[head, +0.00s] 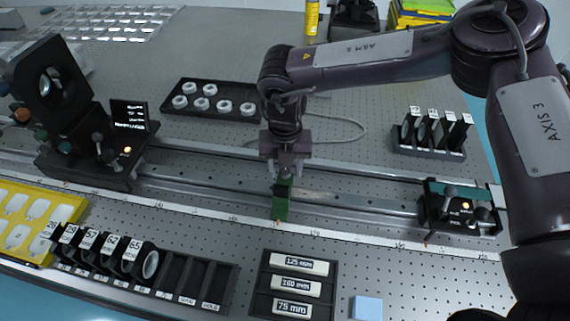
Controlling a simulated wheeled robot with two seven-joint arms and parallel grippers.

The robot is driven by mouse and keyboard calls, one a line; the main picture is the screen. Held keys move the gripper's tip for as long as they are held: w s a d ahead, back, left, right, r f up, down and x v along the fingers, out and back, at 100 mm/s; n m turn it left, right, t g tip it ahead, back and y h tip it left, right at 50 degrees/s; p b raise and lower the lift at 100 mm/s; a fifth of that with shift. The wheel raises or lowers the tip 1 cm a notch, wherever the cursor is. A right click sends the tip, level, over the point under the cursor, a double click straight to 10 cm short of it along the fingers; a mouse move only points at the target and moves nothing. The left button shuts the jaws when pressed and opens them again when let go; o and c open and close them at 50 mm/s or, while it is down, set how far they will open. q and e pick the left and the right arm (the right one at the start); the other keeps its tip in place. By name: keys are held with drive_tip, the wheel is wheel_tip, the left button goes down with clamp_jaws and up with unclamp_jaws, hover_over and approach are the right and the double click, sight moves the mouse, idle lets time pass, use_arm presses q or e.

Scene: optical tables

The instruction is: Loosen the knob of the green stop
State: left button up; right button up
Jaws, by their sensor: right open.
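The green stop (281,202) sits on the long metal rail (345,208) near the middle of the head view. My right gripper (284,176) points down right above the stop, with its fingertips at the stop's top. The gripper is open. The stop's knob cannot be made out; the fingers and the top of the stop overlap there. Whether the fingers touch the stop cannot be told. My left gripper is not in view.
A black mount with a lens (50,88) stands on the rail at left, and a black carriage (458,208) at right. A tray of white rings (212,88) lies behind. Slotted holders (180,275) and a labelled tray (262,290) lie in front.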

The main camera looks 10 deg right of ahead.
drive_tip(key=shift+f, duration=0.1)
drive_tip(key=c, duration=1)
